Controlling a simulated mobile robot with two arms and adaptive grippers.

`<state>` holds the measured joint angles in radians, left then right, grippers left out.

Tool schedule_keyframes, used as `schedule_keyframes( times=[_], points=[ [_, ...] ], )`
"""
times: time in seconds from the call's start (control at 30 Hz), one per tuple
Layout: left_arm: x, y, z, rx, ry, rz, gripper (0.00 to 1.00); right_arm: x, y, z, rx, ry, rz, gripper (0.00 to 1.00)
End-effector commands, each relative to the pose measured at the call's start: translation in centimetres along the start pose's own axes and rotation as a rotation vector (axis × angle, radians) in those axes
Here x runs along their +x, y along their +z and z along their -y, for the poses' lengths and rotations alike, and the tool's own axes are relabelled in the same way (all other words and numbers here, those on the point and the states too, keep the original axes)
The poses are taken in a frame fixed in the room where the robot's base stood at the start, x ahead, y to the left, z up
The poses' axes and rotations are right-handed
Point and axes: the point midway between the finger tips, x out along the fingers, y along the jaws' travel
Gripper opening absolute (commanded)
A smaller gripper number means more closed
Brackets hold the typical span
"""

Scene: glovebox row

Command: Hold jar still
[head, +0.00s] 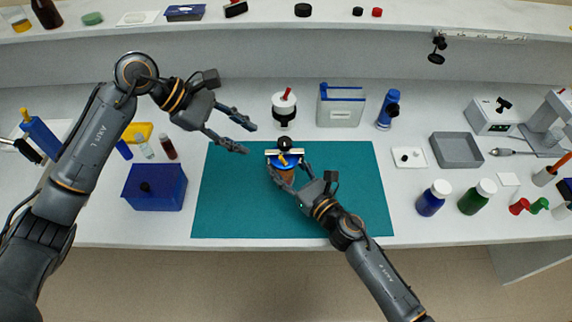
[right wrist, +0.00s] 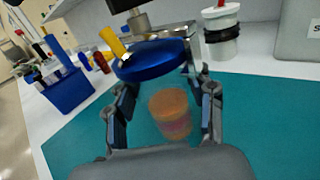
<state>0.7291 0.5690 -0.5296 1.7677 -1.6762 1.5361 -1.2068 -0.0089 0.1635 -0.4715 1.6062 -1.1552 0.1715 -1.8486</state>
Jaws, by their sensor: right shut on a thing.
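The jar, with a blue lid (head: 283,161) and an amber-brown body (head: 290,175), is upright at the middle of the teal mat (head: 230,200). In the right wrist view the lid (right wrist: 152,60) is large and the amber body (right wrist: 172,112) is blurred between the fingers. My right gripper (head: 287,170) is shut on the jar from the front right. A yellow piece, a pale bar and a dark knob show at the lid; how they join it is unclear. My left gripper (head: 249,138) is open and empty, up and left of the jar, apart from it.
Behind the mat stand a white canister with a black band (head: 284,107), a grey box (head: 340,107) and a blue bottle (head: 388,110). A blue bin (head: 155,187) is left; a grey tray (head: 456,150) and capped bottles are right. The mat's left and front areas are clear.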

Motion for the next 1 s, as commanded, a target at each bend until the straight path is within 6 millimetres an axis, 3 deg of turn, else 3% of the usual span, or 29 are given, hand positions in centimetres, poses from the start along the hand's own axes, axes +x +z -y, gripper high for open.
schedule_keyframes(
  times=[0.27, 0.4, 0.47, 0.77, 1.0],
  points=[
    [0.0, 0.0, 0.0, 0.000, 0.000, 0.000, 0.38, 0.0, 0.0, 0.0, 0.000, 0.000, 0.000, 0.07],
    [0.4, 0.0, 0.4, -0.008, -0.006, 0.024, 0.09, 0.0, 0.0, 0.0, 0.000, 0.000, 0.000, 0.07],
    [1.0, 0.0, 0.9, -0.016, -0.013, 0.065, 0.00, 0.0, 0.0, 0.0, 0.000, 0.000, 0.000, 0.07],
    [4.9, 0.0, 6.8, -0.171, 0.027, 0.543, 0.00, 0.0, 0.0, 0.0, 0.000, -0.001, 0.000, 0.07],
    [5.4, -3.2, 12.2, -0.394, 0.269, 0.890, 0.00, 0.0, 0.0, 0.0, 0.000, -0.001, -0.001, 0.07]
  ],
)
